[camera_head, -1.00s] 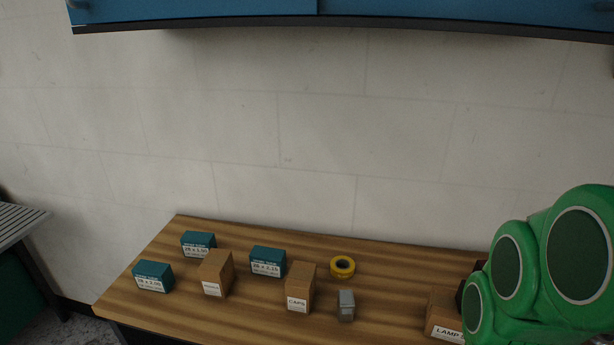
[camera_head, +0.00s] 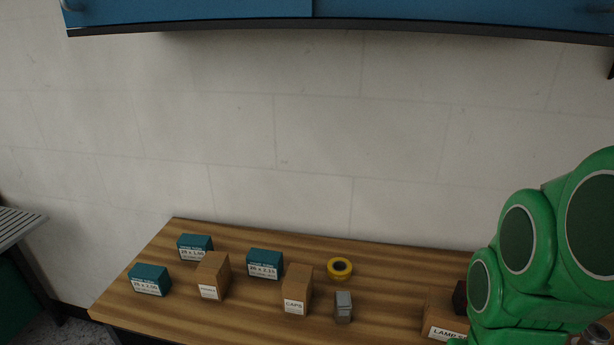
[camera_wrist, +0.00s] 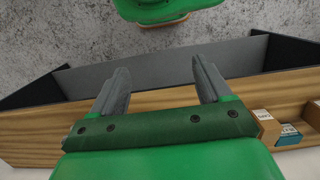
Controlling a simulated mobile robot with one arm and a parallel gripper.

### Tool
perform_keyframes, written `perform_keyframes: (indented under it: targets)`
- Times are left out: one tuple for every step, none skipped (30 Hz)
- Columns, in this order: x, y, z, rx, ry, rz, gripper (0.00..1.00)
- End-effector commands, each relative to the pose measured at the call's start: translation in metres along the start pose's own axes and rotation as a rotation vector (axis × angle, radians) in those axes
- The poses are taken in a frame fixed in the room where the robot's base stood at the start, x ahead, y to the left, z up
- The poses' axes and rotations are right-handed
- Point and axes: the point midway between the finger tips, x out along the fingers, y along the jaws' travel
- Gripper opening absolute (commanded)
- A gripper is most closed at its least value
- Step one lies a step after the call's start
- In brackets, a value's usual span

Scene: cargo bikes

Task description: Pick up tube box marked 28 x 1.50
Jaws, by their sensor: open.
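Three teal tube boxes stand on the wooden bench in the head view. The back-left tube box (camera_head: 195,247) has a label that seems to end in 1.50 or 1.00; the print is too small to be sure. The front-left tube box (camera_head: 150,280) seems to read 2.00. The middle tube box (camera_head: 265,264) seems to read 2.10. My gripper (camera_wrist: 160,80) is open and empty in the wrist view, its fingers apart above the bench edge. One teal box (camera_wrist: 290,135) shows at the right there, away from the fingers; I cannot tell which it is.
Brown boxes (camera_head: 213,276) and (camera_head: 297,290), yellow tape (camera_head: 340,267), a small grey item (camera_head: 343,307) and a lamp box (camera_head: 441,318) share the bench (camera_head: 385,290). A blue cabinet (camera_head: 200,10) hangs above. Bare bench lies between the grey item and lamp box.

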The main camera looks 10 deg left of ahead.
Motion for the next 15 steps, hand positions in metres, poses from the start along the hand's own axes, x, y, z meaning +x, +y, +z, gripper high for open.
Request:
perform_keyframes:
  targets:
    - [-0.007, 0.000, 0.001, 0.000, 0.001, 0.000, 0.78]
    - [-0.011, 0.000, 0.002, 0.000, 0.000, 0.000, 0.78]
    - [-0.017, 0.000, 0.003, 0.000, 0.001, 0.000, 0.78]
    - [-0.020, -0.001, 0.002, 0.001, 0.001, -0.002, 0.78]
    - [-0.019, -0.004, -0.002, 0.005, 0.000, -0.011, 0.78]
    - [-0.020, -0.009, -0.006, 0.009, 0.000, -0.022, 0.78]
    - [-0.021, -0.012, -0.009, 0.013, 0.000, -0.029, 0.78]
    - [-0.021, -0.015, -0.013, 0.019, 0.001, -0.036, 0.78]
    - [-0.023, -0.019, -0.017, 0.025, 0.002, -0.047, 0.78]
    - [-0.024, -0.022, -0.020, 0.029, 0.002, -0.056, 0.78]
    - [-0.025, -0.026, -0.024, 0.035, 0.003, -0.065, 0.78]
    - [-0.026, -0.030, -0.028, 0.042, 0.004, -0.076, 0.78]
    - [-0.028, -0.035, -0.032, 0.048, 0.005, -0.087, 0.78]
    - [-0.029, -0.039, -0.035, 0.054, 0.004, -0.097, 0.78]
    - [-0.030, -0.045, -0.041, 0.063, 0.004, -0.112, 0.78]
